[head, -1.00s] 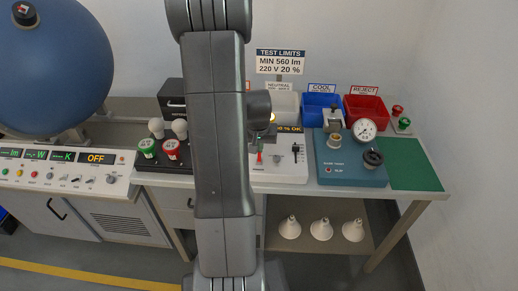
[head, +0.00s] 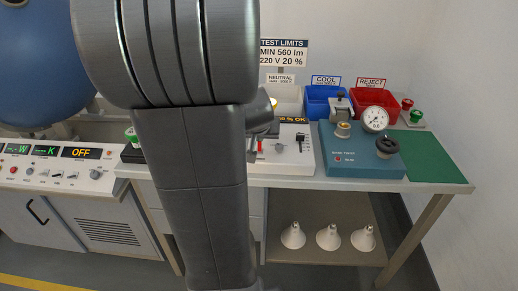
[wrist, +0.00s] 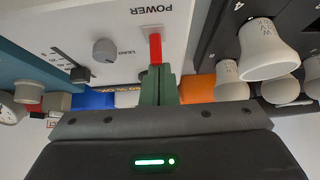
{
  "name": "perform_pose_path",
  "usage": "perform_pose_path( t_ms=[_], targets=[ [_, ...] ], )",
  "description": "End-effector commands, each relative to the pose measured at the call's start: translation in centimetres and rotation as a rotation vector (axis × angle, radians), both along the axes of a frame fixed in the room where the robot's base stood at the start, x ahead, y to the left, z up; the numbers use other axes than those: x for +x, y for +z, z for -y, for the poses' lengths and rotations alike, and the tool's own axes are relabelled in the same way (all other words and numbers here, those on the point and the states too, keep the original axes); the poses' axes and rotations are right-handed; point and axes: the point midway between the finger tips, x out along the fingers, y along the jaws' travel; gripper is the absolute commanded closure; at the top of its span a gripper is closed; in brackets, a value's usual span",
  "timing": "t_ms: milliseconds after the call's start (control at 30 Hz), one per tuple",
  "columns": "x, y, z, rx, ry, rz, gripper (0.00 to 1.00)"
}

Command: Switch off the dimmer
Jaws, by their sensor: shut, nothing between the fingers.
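The dimmer is a white panel (head: 290,165) on the bench, partly hidden by my arm in the head view. Its red power lever (head: 259,147) shows just right of my arm. In the wrist view the red lever (wrist: 155,48) stands beside the POWER lettering, with a grey knob (wrist: 105,50) and a dark slider (wrist: 80,73) to its left. My gripper (wrist: 160,70) is shut and empty, its green fingers directly below the lever in that picture. I cannot tell whether the fingertips touch the lever. In the head view the fingers are mostly hidden.
A blue-grey tester (head: 350,165) with a gauge stands right of the dimmer. Blue (head: 322,100) and red (head: 378,101) bins stand behind. In the wrist view white bulbs (wrist: 268,50) sit close at right on a dark rack. A green mat (head: 435,160) is clear.

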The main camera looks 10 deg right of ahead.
Motion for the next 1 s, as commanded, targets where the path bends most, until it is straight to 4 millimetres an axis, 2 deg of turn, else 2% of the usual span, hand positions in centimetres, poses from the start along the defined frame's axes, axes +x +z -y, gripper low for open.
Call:
perform_pose_path(
  t_ms=[33, 367, 400, 667, 1000],
  targets=[
    [-0.2, -1.0, -0.1, -0.007, 0.001, 0.024, 1.0],
    [-0.9, -0.9, -0.3, -0.047, 0.001, 0.162, 1.0],
    [-0.8, 0.0, -0.3, -0.044, 0.001, 0.155, 1.0],
    [-0.8, 0.2, -0.3, -0.044, 0.0, 0.152, 1.0],
    [-0.8, 1.6, -0.3, -0.043, 0.001, 0.152, 1.0]
  ],
)
